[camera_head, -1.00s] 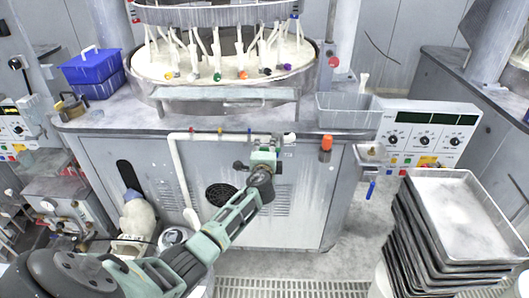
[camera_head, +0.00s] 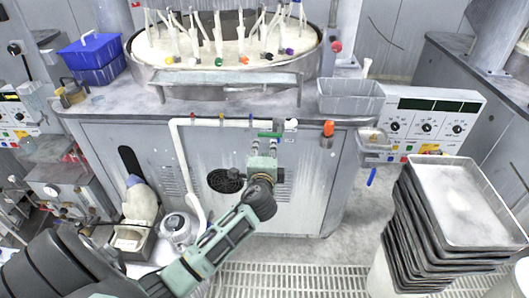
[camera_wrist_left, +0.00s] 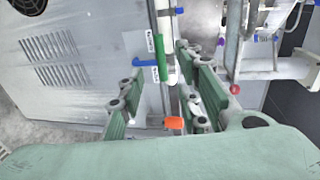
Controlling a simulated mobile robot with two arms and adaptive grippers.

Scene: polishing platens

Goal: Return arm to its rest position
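My left arm comes in from the lower left in the head view. Its green gripper (camera_head: 263,147) points up at the front of the grey machine, just below the white pipe with small coloured valves (camera_head: 222,122). The fingers are apart with nothing held between them. In the left wrist view the gripper (camera_wrist_left: 165,85) shows its two jointed fingers spread to either side. A green valve handle (camera_wrist_left: 158,46) shows beyond them, and an orange piece (camera_wrist_left: 174,123) shows between them lower down. I cannot tell whether the fingers touch the pipe. My right gripper is not in view.
The polishing platen (camera_head: 215,60) stands above the bench. A grey bin (camera_head: 350,98) and a control panel (camera_head: 428,124) are at right. Stacked trays (camera_head: 460,205) stand at lower right. Blue boxes (camera_head: 92,60) sit at left. A white bottle (camera_head: 140,203) and a round metal vessel (camera_head: 178,228) are near my arm.

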